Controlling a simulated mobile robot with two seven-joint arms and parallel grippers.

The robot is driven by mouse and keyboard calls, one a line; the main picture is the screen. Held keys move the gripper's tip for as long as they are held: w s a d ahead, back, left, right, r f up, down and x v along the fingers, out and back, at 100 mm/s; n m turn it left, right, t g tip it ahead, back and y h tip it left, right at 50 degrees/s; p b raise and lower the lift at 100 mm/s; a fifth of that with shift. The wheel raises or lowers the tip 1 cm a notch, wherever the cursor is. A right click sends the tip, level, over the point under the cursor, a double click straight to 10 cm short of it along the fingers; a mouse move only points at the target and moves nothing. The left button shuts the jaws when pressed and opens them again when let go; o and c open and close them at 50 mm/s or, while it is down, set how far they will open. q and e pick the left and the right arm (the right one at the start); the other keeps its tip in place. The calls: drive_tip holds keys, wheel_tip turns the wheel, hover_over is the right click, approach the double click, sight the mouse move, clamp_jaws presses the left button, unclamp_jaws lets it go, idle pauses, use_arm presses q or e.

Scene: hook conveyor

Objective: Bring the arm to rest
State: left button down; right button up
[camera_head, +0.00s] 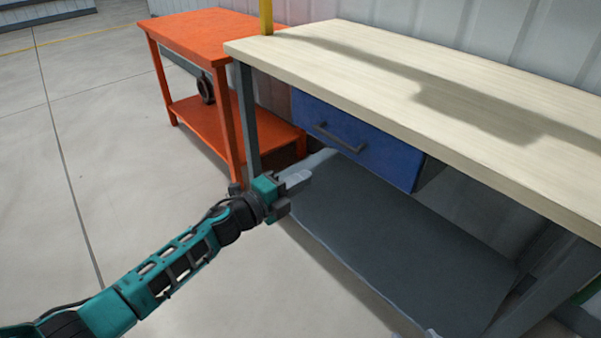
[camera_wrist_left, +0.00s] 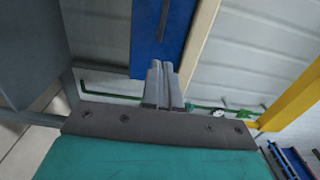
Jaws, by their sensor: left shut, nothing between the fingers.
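My left arm comes in from the lower left of the head view, teal and black. My left gripper (camera_head: 297,180) is in front of the workbench, below and to the left of the blue drawer (camera_head: 350,141) and above the level of the grey lower shelf. In the left wrist view its fingers (camera_wrist_left: 164,84) are together with nothing between them. The blue drawer also shows behind the fingertips in the wrist view (camera_wrist_left: 150,40). The drawer looks closed, with its grey handle clear of the gripper. My right gripper is not seen.
The workbench (camera_head: 400,75) has a bare pale wooden top and a grey lower shelf (camera_head: 400,240). An orange table (camera_head: 205,35) stands to its left, with a dark round object (camera_head: 206,90) under its top. Open concrete floor (camera_head: 90,150) lies to the left.

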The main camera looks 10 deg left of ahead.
use_arm(q)
drive_tip(key=s+a+f+n+g+y+p, duration=0.1)
drive_tip(key=s+a+f+n+y+p, duration=0.1)
drive_tip(key=s+n, duration=0.5)
drive_tip(key=s+a+f+n+g+y+p, duration=0.1)
drive_tip(key=s+n+y+p, duration=0.3)
drive_tip(key=s+n, duration=0.4)
drive_tip(key=s+a+f+n+g+y+p, duration=0.1)
drive_tip(key=s+a+f+n+y+p, duration=0.1)
drive_tip(key=s+n, duration=0.6)
drive_tip(key=s+a+y+p, duration=0.1)
drive_tip(key=s, duration=0.3)
drive_tip(key=shift+s+a+f, duration=0.2)
drive_tip(key=shift+a+f, duration=0.1)
drive_tip(key=shift+a, duration=0.1)
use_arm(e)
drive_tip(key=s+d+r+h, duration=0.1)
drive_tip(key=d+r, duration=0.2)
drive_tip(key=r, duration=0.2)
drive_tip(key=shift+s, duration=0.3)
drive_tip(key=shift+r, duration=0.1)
